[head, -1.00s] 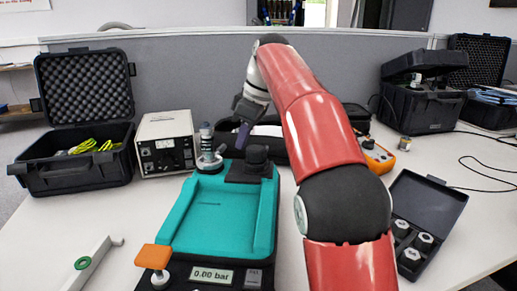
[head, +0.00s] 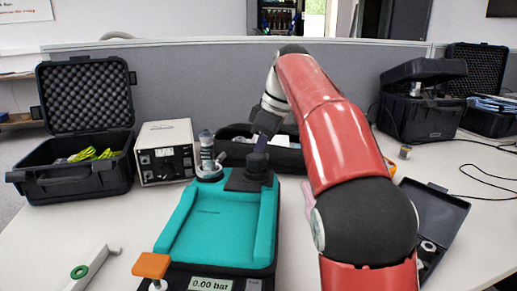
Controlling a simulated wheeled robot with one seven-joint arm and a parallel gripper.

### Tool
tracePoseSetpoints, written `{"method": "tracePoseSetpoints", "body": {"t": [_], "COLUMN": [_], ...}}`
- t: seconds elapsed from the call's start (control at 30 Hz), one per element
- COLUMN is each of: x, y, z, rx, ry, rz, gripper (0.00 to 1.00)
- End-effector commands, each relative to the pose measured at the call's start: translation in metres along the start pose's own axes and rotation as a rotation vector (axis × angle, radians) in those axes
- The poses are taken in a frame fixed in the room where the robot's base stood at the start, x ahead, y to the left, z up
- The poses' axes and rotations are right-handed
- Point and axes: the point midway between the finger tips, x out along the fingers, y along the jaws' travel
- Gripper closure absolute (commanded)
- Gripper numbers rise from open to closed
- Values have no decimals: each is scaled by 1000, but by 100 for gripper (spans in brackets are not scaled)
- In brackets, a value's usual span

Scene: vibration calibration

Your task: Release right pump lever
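The pump is a teal-topped unit (head: 213,228) on a black base, with a display (head: 211,284) reading 0.00 bar. A black knob-like part (head: 257,163) stands at its back right, and a clear and grey cylinder (head: 207,150) at its back left. An orange-topped part (head: 151,265) is at its front left. I cannot make out a right pump lever; my arm covers the area right of the pump. My gripper (head: 261,145) points down over the black part, close above or behind it. Its fingers are small and dark, so their opening and any contact cannot be told.
An open black case (head: 70,180) and a grey instrument box (head: 166,150) stand at the left. A dark bag (head: 232,155) lies behind the pump. A small open case (head: 436,209) is at the right, partly behind my arm. A grey partition (head: 200,75) closes the back.

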Motion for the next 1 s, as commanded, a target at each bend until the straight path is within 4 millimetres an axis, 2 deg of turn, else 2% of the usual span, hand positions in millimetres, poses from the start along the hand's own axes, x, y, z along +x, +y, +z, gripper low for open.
{"method": "tracePoseSetpoints", "body": {"t": [0.2,0.37,0.5,1.0], "x": [-4,-7,-10,-17], "y": [1,0,0,-13], "z": [6,14,22,46], "rx": [4,131,129,580], "ry": [0,0,1,0], "rz": [2,46,45,205], "gripper": [100,100,100,100]}}
